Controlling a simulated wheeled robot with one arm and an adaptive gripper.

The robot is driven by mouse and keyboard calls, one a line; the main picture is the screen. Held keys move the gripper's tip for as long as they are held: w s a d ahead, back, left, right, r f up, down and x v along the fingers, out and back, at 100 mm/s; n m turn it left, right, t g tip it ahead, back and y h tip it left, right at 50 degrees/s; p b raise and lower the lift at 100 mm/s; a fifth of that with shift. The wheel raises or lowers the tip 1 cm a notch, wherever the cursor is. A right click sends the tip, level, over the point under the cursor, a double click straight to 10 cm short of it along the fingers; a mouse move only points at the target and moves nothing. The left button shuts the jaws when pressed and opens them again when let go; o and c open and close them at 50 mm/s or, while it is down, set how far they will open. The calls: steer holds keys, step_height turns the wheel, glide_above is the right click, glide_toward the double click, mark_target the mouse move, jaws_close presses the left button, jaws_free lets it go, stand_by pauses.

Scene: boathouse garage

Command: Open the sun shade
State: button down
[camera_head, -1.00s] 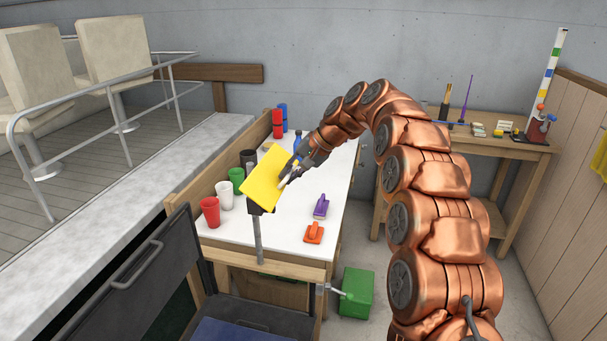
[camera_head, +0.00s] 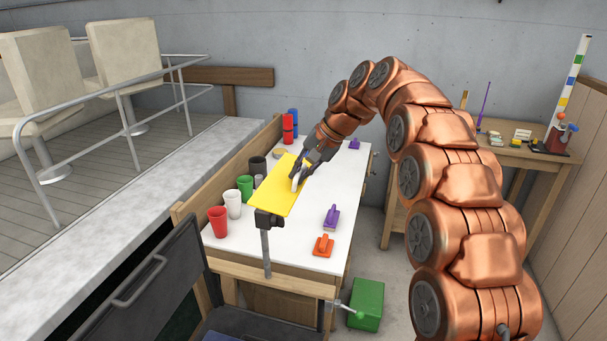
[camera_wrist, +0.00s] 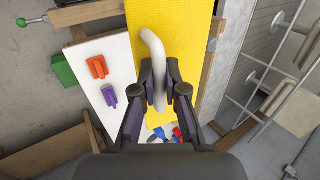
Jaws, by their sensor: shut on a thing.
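The sun shade is a yellow panel (camera_head: 275,196) above the white worktable, behind a black-headed post (camera_head: 266,245). It looks nearly level; I cannot tell whether it touches the tabletop. In the wrist view the yellow panel (camera_wrist: 190,25) runs from the top edge down behind my fingers. A white curved handle (camera_wrist: 152,45) stands out from it. My gripper (camera_wrist: 159,80) is shut on this handle, with one finger on each side. In the head view my gripper (camera_head: 299,180) is over the panel's far right part and hides part of the handle.
Red (camera_head: 217,220), white (camera_head: 233,203) and green (camera_head: 245,187) cups stand left of the panel. Purple (camera_head: 332,215) and orange (camera_head: 323,245) tools lie to its right on the worktable (camera_head: 295,250). A green box (camera_head: 366,305) is on the floor.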

steer(key=shift+a+r, duration=0.35)
steer(key=shift+r, duration=0.3)
steer(key=shift+a+r, duration=0.1)
steer(key=c, duration=1.3)
jaws_free()
steer(key=shift+a, duration=0.1)
steer(key=shift+w+d, duration=0.1)
steer(key=shift+d, duration=0.15)
steer(key=v, duration=0.7)
steer(key=shift+r, duration=0.1)
steer(key=shift+d, duration=0.1)
